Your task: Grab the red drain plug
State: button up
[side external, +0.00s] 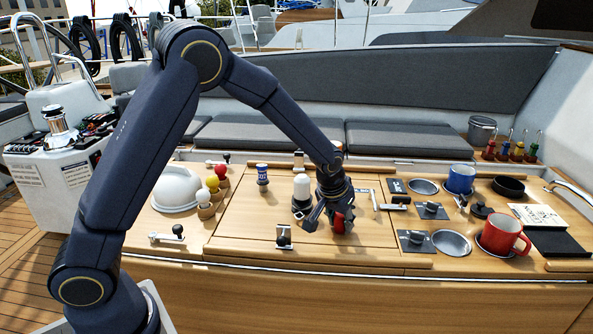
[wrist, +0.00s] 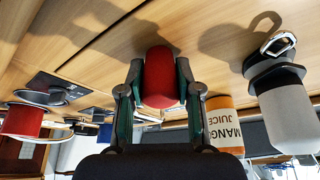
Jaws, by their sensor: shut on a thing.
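The red drain plug (wrist: 160,80) is a rounded red piece between the two fingers of my gripper (wrist: 158,85) in the wrist view. The fingers are shut on its two sides. In the side view the red plug (side external: 342,222) shows at the tip of my gripper (side external: 335,218), low over the wooden table, partly hidden by a finger. I cannot tell whether it touches the wood; a shadow lies beside it in the wrist view.
A white and dark bottle (side external: 301,190) stands just left of my gripper. A mango juice container (wrist: 225,125) shows near the plug. A red mug (side external: 503,234), blue mug (side external: 460,180) and steel cup holders (side external: 452,243) are right. Bare wood (side external: 350,255) lies in front.

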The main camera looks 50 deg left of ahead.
jog(key=c, duration=0.4)
jog(key=shift+r, duration=0.1)
